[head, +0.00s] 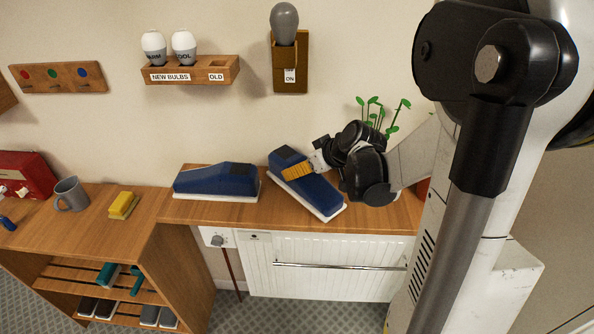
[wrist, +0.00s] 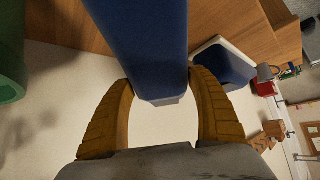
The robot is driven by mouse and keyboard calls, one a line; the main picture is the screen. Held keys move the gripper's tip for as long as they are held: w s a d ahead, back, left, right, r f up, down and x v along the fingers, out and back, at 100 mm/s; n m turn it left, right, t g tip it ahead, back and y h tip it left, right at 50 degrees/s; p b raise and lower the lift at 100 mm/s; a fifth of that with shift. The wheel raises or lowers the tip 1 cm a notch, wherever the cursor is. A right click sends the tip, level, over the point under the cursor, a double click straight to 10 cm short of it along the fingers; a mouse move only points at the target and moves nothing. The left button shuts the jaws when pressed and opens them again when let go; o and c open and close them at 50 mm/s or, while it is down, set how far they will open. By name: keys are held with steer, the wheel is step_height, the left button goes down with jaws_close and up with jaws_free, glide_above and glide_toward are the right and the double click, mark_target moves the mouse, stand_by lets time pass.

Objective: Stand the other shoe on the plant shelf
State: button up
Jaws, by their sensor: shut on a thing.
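Two blue shoes with white soles are at the plant shelf (head: 385,217). The left shoe (head: 222,180) stands upright on it, lying along the wall. My gripper (head: 298,170) is shut on the right shoe (head: 312,190), its yellow fingers on either side of one end. This shoe sits at an angle, its lower right end near the shelf's front edge. I cannot tell whether its sole touches the wood. In the wrist view the held shoe (wrist: 140,40) runs up between the fingers (wrist: 162,105), and the other shoe (wrist: 222,62) is to the right.
A green plant (head: 375,110) rises behind my gripper; its base is hidden. A white radiator (head: 330,270) with a rail is below the shelf. A lower bench at left carries a grey mug (head: 70,194) and a yellow sponge (head: 122,205). Several shoes fill the rack underneath.

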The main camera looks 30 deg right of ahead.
steer(key=shift+f, duration=0.85)
steer(key=shift+f, duration=0.1)
steer(key=o, duration=1.4)
steer(key=shift+o, duration=0.2)
